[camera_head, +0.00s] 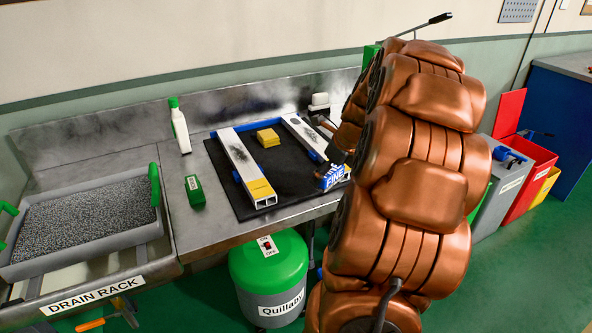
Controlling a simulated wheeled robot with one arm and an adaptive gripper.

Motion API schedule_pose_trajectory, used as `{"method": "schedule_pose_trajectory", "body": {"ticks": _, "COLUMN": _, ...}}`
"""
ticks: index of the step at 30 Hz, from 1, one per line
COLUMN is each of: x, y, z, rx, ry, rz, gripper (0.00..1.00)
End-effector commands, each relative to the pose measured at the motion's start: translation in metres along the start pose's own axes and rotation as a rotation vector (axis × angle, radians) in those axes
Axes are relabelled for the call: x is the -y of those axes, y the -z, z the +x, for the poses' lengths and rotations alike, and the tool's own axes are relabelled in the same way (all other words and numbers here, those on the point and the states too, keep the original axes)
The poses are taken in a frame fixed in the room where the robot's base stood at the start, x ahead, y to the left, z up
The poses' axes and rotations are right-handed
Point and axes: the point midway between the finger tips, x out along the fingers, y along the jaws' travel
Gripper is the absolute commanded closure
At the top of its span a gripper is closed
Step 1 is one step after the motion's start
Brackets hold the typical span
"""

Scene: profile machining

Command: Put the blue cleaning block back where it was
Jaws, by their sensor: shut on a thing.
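The blue cleaning block (329,180), with white lettering that reads "FINE", is at the front right of the black mat (275,174). My gripper (337,160) is shut on the blue block from above. My copper-coloured arm covers the block's right side and most of the gripper. I cannot tell whether the block touches the mat or is held just above it.
Two white profiles (240,158) (303,135) and a yellow block (268,137) are on the mat. A drain rack (14,262) holds grey granules. A green-lidded bin (268,262) stands below.

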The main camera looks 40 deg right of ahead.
Motion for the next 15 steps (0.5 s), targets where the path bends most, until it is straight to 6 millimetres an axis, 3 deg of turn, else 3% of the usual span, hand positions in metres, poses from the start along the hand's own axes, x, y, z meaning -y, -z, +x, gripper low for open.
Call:
{"method": "schedule_pose_trajectory", "body": {"ticks": 9, "x": 0.004, "y": -0.062, "z": 0.032, "rx": -0.002, "ry": -0.006, "rz": -0.004, "gripper": 0.45}}
{"method": "schedule_pose_trajectory", "body": {"ticks": 15, "x": 0.008, "y": -0.089, "z": 0.046, "rx": 0.001, "ry": -0.002, "rz": -0.003, "gripper": 0.45}}
